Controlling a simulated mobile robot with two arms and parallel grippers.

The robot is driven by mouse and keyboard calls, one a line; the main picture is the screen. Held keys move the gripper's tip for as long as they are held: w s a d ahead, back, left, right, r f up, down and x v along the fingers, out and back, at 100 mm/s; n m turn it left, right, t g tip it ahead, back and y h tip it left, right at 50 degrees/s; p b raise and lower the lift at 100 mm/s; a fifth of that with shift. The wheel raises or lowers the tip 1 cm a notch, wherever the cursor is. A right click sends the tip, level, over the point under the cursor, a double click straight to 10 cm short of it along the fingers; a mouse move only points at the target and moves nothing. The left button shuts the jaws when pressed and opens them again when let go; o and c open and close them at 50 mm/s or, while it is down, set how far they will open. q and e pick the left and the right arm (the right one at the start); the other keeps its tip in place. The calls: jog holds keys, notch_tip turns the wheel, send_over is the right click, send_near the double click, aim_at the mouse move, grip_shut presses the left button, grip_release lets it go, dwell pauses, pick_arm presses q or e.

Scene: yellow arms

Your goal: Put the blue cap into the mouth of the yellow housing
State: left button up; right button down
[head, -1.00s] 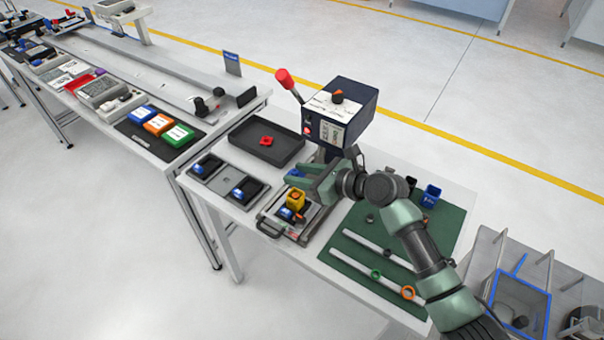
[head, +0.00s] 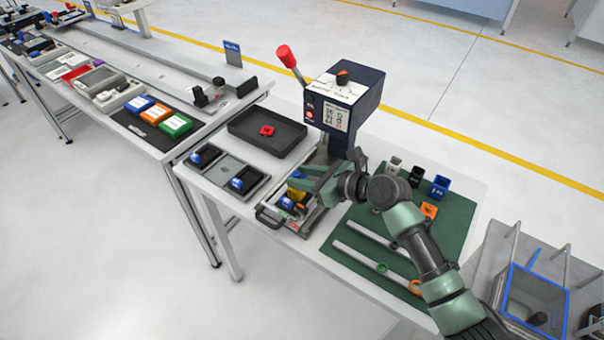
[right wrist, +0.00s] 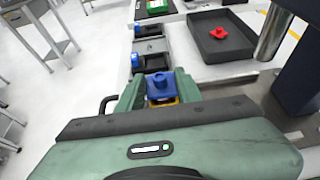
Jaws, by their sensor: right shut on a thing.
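The blue cap (right wrist: 160,85) shows in the right wrist view, a blue block with a round knob on top. It sits between the two green fingers of my right gripper (right wrist: 158,92), which is shut on it. The yellow housing (right wrist: 165,102) shows just below the cap. I cannot tell whether the cap is touching or inside its mouth. In the head view my right gripper (head: 304,179) is over the yellow housing (head: 295,193), which stands on a grey fixture plate (head: 271,215). The fingers hide the cap and most of the housing's top there. My left gripper is not in view.
A dark press with a red-knobbed lever (head: 343,95) stands right behind the fixture. A black tray (head: 267,137) holds a red part. A green mat (head: 375,238) with rods, rings and small cups lies to the right.

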jog(key=shift+f, duration=0.55)
dwell(0.4)
jog(key=c, duration=0.9)
grip_release()
jog(key=shift+o, duration=0.2)
jog(key=v, duration=0.7)
jog(key=shift+s+d+b, duration=0.25)
jog(key=shift+b, duration=0.1)
jog(key=shift+r, duration=0.15)
